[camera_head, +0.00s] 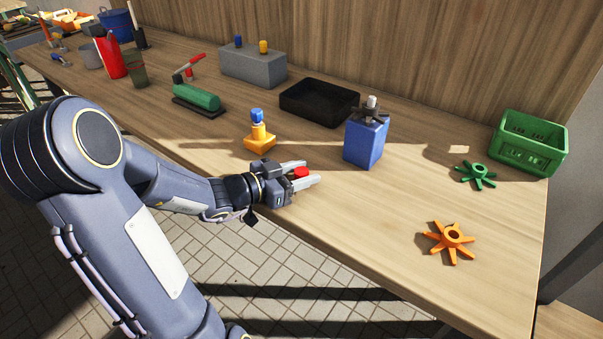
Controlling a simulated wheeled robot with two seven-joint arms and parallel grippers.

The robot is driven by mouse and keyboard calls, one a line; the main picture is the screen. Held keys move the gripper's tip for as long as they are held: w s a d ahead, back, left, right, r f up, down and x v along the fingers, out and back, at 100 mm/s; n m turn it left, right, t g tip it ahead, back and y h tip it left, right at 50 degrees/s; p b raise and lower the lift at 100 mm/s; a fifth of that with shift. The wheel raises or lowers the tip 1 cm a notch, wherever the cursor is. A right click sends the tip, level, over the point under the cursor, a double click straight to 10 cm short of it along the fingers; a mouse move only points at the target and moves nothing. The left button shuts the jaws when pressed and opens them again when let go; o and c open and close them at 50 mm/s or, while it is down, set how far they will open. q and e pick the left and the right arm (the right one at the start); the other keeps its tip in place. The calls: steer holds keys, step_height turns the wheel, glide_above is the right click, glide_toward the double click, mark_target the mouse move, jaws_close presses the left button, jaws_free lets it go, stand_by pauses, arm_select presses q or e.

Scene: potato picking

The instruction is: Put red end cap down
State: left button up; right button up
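The red end cap (300,172) is between the two fingers of my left gripper (306,173), which look closed on its sides. The gripper is low at the front edge of the wooden table (390,208). Whether the cap touches the table is hard to tell. An orange stand (260,142) with a blue top (257,115) is just behind and left of the gripper. A grey block (253,69) farther back carries a blue cap (238,40) and a yellow cap (263,46). My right gripper is not in view.
A blue box (364,143) with a dark fixture on top stands right of the gripper. Behind are a black tray (320,113) and a green cylinder device (196,97). A green crate (530,143), green star knob (477,175) and orange star knob (449,241) are right. Front-centre table is clear.

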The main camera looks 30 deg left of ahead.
arm_select(q)
steer(key=shift+o, duration=0.8)
steer(key=shift+r, duration=0.2)
steer(key=shift+s+a, duration=0.2)
steer(key=shift+s, duration=0.05)
steer(key=v, duration=1.1)
steer(key=shift+s, duration=0.25)
